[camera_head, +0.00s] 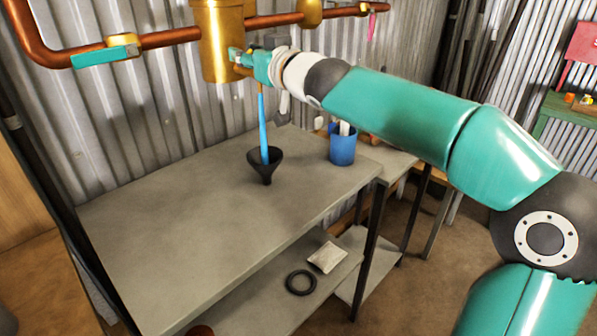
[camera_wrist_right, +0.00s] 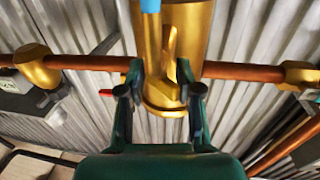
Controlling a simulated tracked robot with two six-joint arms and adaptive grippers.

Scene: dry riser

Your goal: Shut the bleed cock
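The brass vessel (camera_head: 213,40) sits on the copper pipe against the wall. The bleed cock is at its lower part, mostly hidden by my right gripper (camera_head: 241,59) in the head view. A blue stream (camera_head: 263,125) runs from it down into a black funnel (camera_head: 265,166) on the bench. In the right wrist view, the cock's brass lever (camera_wrist_right: 171,52) and spout (camera_wrist_right: 152,38) show, with blue at the spout's end. My right gripper (camera_wrist_right: 160,75) has its fingers apart on either side of the cock; contact cannot be told. My left gripper is out of view.
A valve with a teal handle (camera_head: 100,57) is on the pipe at left. The grey bench (camera_head: 160,215) has a blue cup (camera_head: 342,150) right of the funnel. A black ring (camera_head: 301,282) and a pale packet (camera_head: 327,257) lie on the lower shelf. The bench's front is clear.

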